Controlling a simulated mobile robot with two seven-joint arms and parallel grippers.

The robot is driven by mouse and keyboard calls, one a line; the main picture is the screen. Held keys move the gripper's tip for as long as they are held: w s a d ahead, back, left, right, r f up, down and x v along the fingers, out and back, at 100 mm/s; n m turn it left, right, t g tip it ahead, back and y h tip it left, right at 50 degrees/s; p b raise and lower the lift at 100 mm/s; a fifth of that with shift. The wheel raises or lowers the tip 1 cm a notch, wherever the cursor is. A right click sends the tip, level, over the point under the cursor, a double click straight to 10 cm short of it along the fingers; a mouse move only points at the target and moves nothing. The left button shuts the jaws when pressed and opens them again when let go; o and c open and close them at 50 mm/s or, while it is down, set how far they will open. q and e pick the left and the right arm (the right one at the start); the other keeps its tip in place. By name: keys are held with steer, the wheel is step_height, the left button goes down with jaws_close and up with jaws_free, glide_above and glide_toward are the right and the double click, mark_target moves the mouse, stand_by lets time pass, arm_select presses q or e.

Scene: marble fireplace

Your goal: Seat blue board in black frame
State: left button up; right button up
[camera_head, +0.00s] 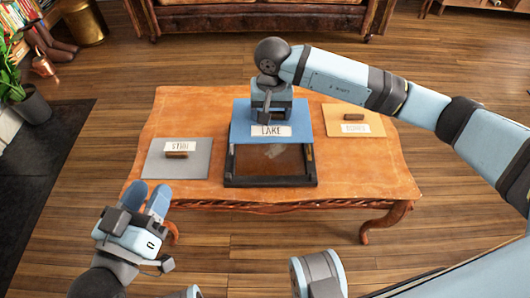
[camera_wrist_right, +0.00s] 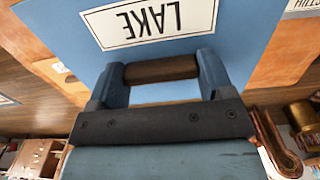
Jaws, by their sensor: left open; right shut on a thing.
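The blue board (camera_head: 242,126) with a "LAKE" label is over the far part of the black frame (camera_head: 270,182) on the table. The near part of the frame is uncovered and shows a brown inside. My right gripper (camera_head: 267,112) is shut on the board's brown handle; in the right wrist view the handle (camera_wrist_right: 162,69) lies between the fingers, with the blue board (camera_wrist_right: 250,30) beyond. Whether the board touches the frame I cannot tell. My left gripper (camera_head: 148,198) is open and empty at the table's near left edge.
A grey board (camera_head: 193,163) with a handle lies left of the frame on the wooden table (camera_head: 360,175). A yellow board (camera_head: 368,128) with a handle lies to the right. The table's front right is clear. A sofa (camera_head: 240,18) stands behind.

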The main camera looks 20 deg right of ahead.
steer(key=b, duration=0.2)
glide_above(270, 156)
step_height(270, 156, down, 8)
step_height(270, 156, down, 3)
steer(key=shift+w+r+b, duration=0.1)
steer(key=shift+b, duration=0.45)
steer(key=shift+f, duration=0.55)
step_height(270, 156, down, 3)
steer(key=shift+f+b, duration=0.2)
steer(key=shift+b, duration=0.65)
steer(key=shift+f, duration=0.5)
steer(key=o, duration=1)
arm_select(q)
steer(key=f, duration=0.1)
steer(key=w+f+m, duration=0.1)
steer(key=f+m, duration=0.1)
steer(key=shift+w+a+f, duration=0.25)
steer(key=shift+a+f, duration=0.05)
steer(key=shift+a, duration=0.1)
